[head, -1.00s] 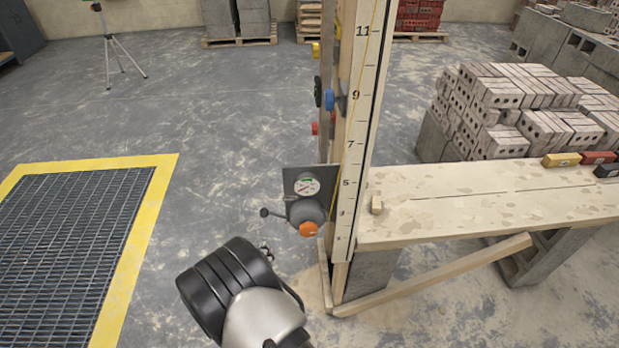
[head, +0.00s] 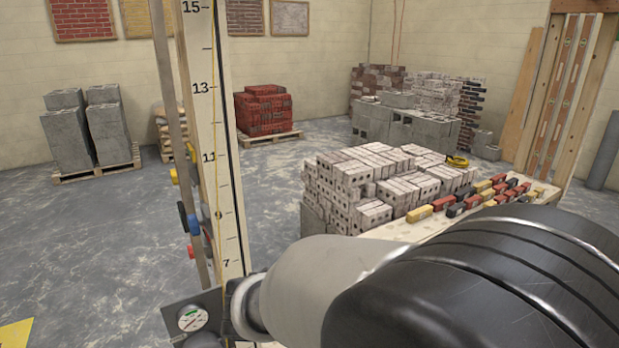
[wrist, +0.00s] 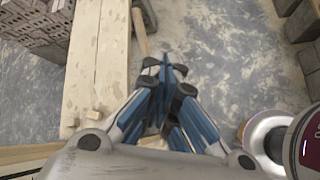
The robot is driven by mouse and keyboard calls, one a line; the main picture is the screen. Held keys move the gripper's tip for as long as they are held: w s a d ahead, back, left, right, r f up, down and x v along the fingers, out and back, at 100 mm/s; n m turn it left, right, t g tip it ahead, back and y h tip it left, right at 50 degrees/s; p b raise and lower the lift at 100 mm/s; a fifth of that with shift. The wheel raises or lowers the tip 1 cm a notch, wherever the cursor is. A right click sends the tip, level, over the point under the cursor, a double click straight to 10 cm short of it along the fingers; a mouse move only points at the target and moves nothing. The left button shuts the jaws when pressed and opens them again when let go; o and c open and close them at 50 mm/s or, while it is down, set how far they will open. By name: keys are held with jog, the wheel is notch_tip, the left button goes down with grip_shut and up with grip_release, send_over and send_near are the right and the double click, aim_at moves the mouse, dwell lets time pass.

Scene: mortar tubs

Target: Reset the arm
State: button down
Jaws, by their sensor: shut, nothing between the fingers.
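My gripper (wrist: 165,70) shows in the wrist view with its blue-sided fingers together and nothing held. It hangs beside the plank bench (wrist: 98,60), over or near its edge; the height above the floor is hard to tell. In the head view my arm fills the lower right and my gripper is out of sight. The arm hides most of the bench top there.
A tall numbered wooden post (head: 222,150) with a gauge plate (head: 195,318) stands close to my arm. A stack of pale bricks (head: 370,185) and several small coloured blocks (head: 470,200) lie on or near the bench. Open floor (head: 110,240) lies at left.

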jog(key=s+d+r+m+g+y, duration=0.2)
jog(key=s+d+r+m+g, duration=0.15)
jog(key=s+d+m, duration=0.65)
jog(key=s+a+r+m+t+y, duration=0.1)
jog(key=s+a+r+m+y, duration=0.1)
jog(key=s+m+y, duration=0.3)
jog(key=s+m, duration=0.4)
jog(key=s, duration=0.3)
jog(key=shift+s+a+r+m+t, duration=0.2)
jog(key=shift+r+m+t, duration=0.1)
jog(key=shift+t, duration=0.05)
